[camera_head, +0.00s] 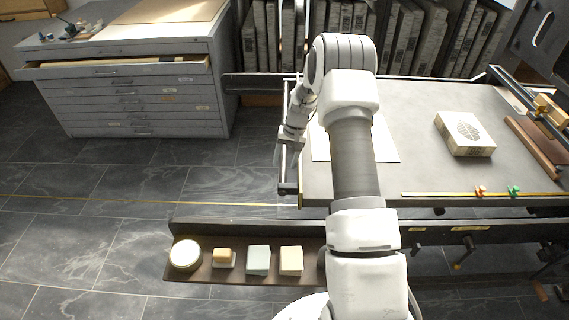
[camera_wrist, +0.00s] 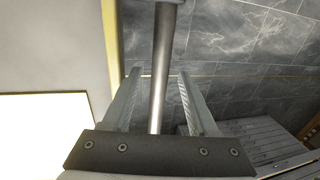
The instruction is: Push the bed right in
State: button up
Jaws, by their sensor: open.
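The bed (camera_head: 415,115) is a flat grey slab on the press at right; its left end lies beside my arm. A slim upright-looking bar (camera_head: 282,172) runs along that left end on brackets. My gripper (camera_head: 290,142) is at this bar, partly hidden by my wrist. In the wrist view the metal bar (camera_wrist: 163,45) passes between the two fingers of my gripper (camera_wrist: 159,74), with a gap on either side. The fingers are open. The bed's edge (camera_wrist: 60,45) shows at left.
A pale stone block (camera_head: 465,135) and a white sheet (camera_head: 388,140) lie on the bed. A shelf (camera_head: 205,273) with sponges and a round bowl is in front. A grey plan chest (camera_head: 130,95) stands at left, with open floor (camera_head: 110,200) between.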

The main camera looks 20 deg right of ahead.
jog(key=shift+w+a+f, duration=0.1)
jog(key=shift+f, duration=0.4)
grip_shut()
dwell(1.2)
